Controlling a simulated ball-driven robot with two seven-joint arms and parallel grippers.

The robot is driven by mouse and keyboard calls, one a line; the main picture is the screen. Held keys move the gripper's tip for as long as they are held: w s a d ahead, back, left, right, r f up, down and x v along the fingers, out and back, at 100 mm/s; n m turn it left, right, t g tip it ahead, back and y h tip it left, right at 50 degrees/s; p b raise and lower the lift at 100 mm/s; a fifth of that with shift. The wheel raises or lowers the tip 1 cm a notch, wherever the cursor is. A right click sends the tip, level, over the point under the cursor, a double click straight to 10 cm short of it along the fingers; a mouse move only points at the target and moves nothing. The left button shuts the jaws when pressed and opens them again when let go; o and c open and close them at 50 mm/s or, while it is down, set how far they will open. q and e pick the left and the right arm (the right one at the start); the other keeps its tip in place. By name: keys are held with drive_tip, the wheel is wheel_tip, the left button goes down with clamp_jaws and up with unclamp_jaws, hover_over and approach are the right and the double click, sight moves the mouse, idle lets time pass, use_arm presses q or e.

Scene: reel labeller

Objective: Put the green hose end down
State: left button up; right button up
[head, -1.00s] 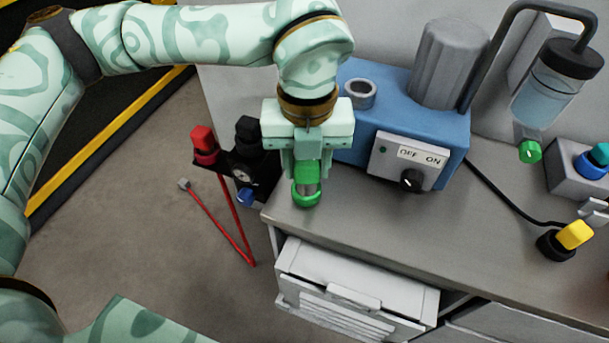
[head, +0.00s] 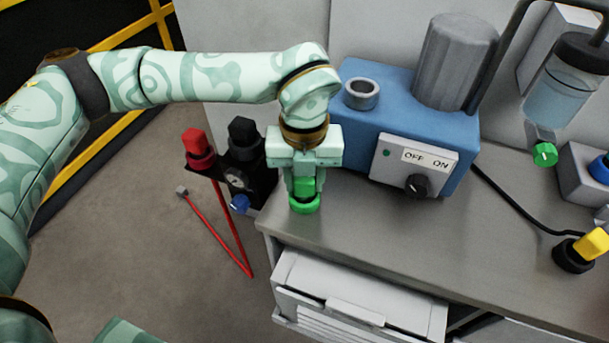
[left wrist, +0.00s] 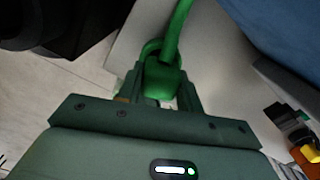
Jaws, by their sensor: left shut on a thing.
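The green hose end (head: 304,203) is between the fingers of my left gripper (head: 304,192) in the head view. The gripper points down and is shut on it, close over the left end of the grey bench top (head: 400,238). Whether the hose end touches the bench cannot be told. In the left wrist view the green hose end (left wrist: 160,80) sits between the fingers, with a green hose running up from it. My right gripper is not in view.
A blue machine (head: 425,125) with an OFF/ON switch stands right of the gripper. A black unit with a red knob (head: 199,147) and a gauge is to the left. A yellow-topped connector (head: 590,245) is at right. The front middle of the bench is clear.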

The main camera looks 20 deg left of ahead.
use_arm(q)
drive_tip(key=o, duration=1.1)
drive_tip(key=shift+f, duration=0.15)
wheel_tip(320, 180, up, 12)
drive_tip(key=p, duration=0.3)
drive_tip(key=shift+r+p, duration=0.2)
drive_tip(key=shift+p, duration=0.1)
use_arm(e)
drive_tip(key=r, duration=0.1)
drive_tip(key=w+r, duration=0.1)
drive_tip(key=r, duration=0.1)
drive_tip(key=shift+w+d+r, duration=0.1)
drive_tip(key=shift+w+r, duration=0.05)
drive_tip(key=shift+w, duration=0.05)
use_arm(q)
drive_tip(key=shift+s, duration=0.1)
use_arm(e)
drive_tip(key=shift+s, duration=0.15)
